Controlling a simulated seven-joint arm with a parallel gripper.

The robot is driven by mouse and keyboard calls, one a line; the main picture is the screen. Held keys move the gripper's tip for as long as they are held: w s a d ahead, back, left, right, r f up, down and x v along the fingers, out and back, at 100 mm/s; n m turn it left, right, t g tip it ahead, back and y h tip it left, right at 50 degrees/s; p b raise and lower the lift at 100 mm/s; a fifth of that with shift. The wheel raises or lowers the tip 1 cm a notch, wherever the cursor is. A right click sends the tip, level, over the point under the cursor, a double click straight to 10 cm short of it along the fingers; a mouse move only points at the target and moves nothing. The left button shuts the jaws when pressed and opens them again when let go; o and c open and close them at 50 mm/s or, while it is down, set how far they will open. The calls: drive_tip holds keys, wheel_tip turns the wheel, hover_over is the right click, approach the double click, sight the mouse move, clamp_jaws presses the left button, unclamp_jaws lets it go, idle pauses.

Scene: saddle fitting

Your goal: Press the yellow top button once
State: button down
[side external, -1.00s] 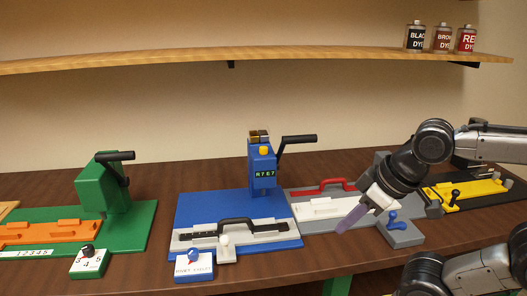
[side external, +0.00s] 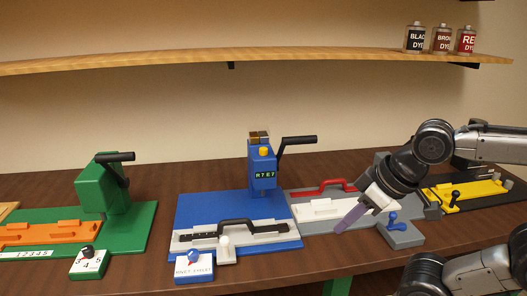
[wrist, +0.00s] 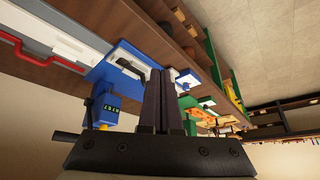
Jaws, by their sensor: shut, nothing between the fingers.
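The yellow button (side external: 264,151) sits on the upper part of the blue press (side external: 263,172), above a small dark display with green characters that looks like "R7E7". The press stands at the back of a blue base plate (side external: 190,205). My gripper (side external: 338,230) is shut and empty, tilted down to the left, to the right of the blue base and apart from the button. In the wrist view the closed dark fingers (wrist: 164,98) stand in the middle, with the blue press (wrist: 104,108) to their left.
A black lever (side external: 300,139) sticks out right of the press head. A green press (side external: 103,188) stands at left. A grey station with a red handle (side external: 322,187) and blue lever (side external: 393,218) lies under my gripper. A wooden shelf (side external: 250,57) with bottles runs above.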

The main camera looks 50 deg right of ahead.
drive_tip(key=w+d+r+m+t, duration=0.1)
drive_tip(key=w+r+m+t, duration=0.15)
drive_tip(key=w+r, duration=0.6)
drive_tip(key=w+d+r+m+t, duration=0.1)
drive_tip(key=w+d+r+m, duration=0.15)
drive_tip(key=w+r, duration=0.55)
drive_tip(key=m+h, duration=0.2)
drive_tip(key=m, duration=0.3)
hover_over(266, 153)
wheel_tip(266, 153, down, 4)
drive_tip(key=shift+r, duration=0.1)
drive_tip(key=shift+f, duration=4.4)
drive_tip(key=shift+f, duration=0.15)
